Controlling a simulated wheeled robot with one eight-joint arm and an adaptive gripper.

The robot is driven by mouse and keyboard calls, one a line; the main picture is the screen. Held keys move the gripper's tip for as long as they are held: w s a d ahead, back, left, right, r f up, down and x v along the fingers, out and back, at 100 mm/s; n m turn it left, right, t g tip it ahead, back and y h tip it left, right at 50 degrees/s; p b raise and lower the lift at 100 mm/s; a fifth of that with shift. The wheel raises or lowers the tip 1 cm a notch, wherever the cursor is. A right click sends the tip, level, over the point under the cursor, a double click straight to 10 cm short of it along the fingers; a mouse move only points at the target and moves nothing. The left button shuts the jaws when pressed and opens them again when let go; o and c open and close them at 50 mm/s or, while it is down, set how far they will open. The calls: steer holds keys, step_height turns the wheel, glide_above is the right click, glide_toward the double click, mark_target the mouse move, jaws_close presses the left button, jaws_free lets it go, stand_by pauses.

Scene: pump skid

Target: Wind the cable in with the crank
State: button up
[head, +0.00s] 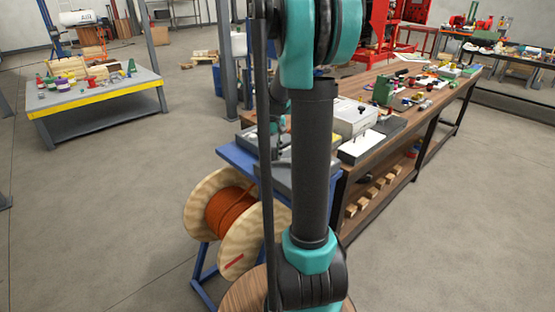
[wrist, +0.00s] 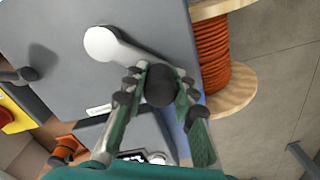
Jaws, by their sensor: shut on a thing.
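In the wrist view my gripper (wrist: 158,102) is shut around the dark round knob (wrist: 160,84) of the crank. The crank arm (wrist: 125,55) is light grey and runs from the knob up and left to its round hub (wrist: 101,43) on a grey housing (wrist: 60,30). The cable drum (wrist: 212,50) shows at the upper right, with orange cable wound between wooden flanges. In the head view the orange cable (head: 229,211) sits on the drum's wooden flanges (head: 200,200) in a blue stand. My arm hides the crank and gripper there.
A dark lever (wrist: 28,74) and a red button on a yellow base (wrist: 12,115) are at the left in the wrist view. A long wooden workbench (head: 400,120) with tools stands right of the drum. A yellow-edged table (head: 100,98) stands at the left. Floor between is clear.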

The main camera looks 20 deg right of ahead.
steer(key=shift+w, duration=0.1)
steer(key=shift+w+d, duration=0.75)
steer(key=shift+w, duration=0.25)
steer(key=shift+w+d, duration=0.4)
steer(key=shift+d, duration=0.1)
steer(key=shift+w+d, duration=0.35)
steer(key=shift+d, duration=0.35)
